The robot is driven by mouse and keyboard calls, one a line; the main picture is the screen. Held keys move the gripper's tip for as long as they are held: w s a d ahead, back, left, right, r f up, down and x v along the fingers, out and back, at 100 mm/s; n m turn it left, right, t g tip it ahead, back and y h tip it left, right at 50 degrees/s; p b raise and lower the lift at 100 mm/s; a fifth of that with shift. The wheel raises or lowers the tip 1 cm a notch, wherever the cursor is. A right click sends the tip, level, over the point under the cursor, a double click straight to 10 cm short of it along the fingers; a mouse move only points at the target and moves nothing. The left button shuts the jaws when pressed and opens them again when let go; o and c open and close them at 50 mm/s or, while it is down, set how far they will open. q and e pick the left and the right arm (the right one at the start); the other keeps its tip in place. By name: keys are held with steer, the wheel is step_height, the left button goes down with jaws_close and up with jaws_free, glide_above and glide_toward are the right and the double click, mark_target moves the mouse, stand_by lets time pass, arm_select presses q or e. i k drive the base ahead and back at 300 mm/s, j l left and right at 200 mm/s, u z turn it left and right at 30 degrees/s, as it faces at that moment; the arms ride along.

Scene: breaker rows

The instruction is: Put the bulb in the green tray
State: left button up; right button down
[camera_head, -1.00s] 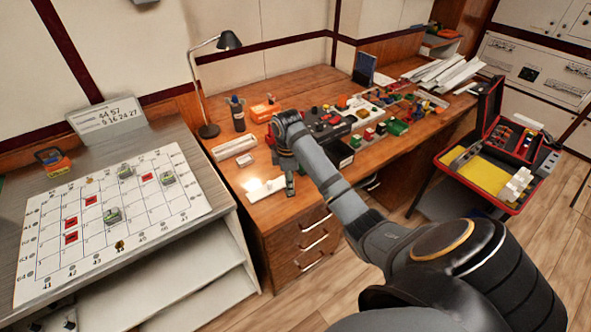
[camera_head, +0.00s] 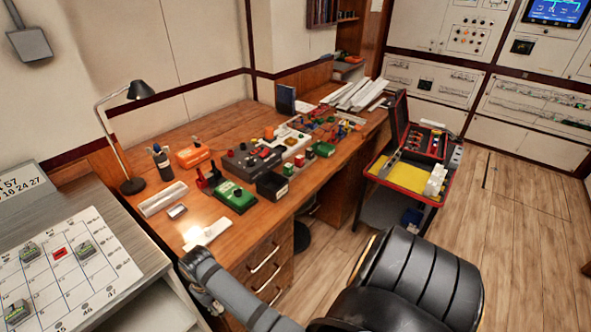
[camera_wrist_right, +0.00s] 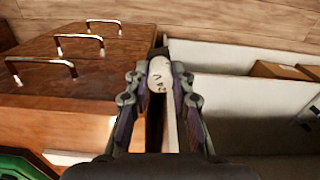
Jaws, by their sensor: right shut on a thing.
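The bulb (camera_wrist_right: 160,75) shows in the right wrist view as a white, rounded piece with dark lettering. My right gripper (camera_wrist_right: 160,84) is shut on it, with the fingers on either side. In the head view my right gripper (camera_head: 207,301) is low at the desk's near left corner, and the bulb cannot be made out there. A green, box-like thing (camera_head: 236,196) with dark parts on top lies on the desk; I cannot tell if it is the green tray. A green edge also shows at lower left in the wrist view (camera_wrist_right: 18,166). My left gripper is not in view.
The desk (camera_head: 160,216) holds a white plate (camera_head: 207,235), a black open box (camera_head: 272,186), an orange box (camera_head: 193,155) and a lamp (camera_head: 140,90). A grey side table with a grid board (camera_head: 100,270) stands left. A red case (camera_head: 405,172) stands right.

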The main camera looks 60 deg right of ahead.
mark_target(323, 149)
steer(key=k+l, duration=0.1)
steer(key=l, duration=0.7)
steer(key=k+l, duration=0.1)
steer(key=l, duration=0.75)
steer(key=k+l, duration=0.1)
steer(key=l, duration=0.7)
steer(key=l+z, duration=0.1)
steer(key=l, duration=0.7)
steer(key=k, duration=0.05)
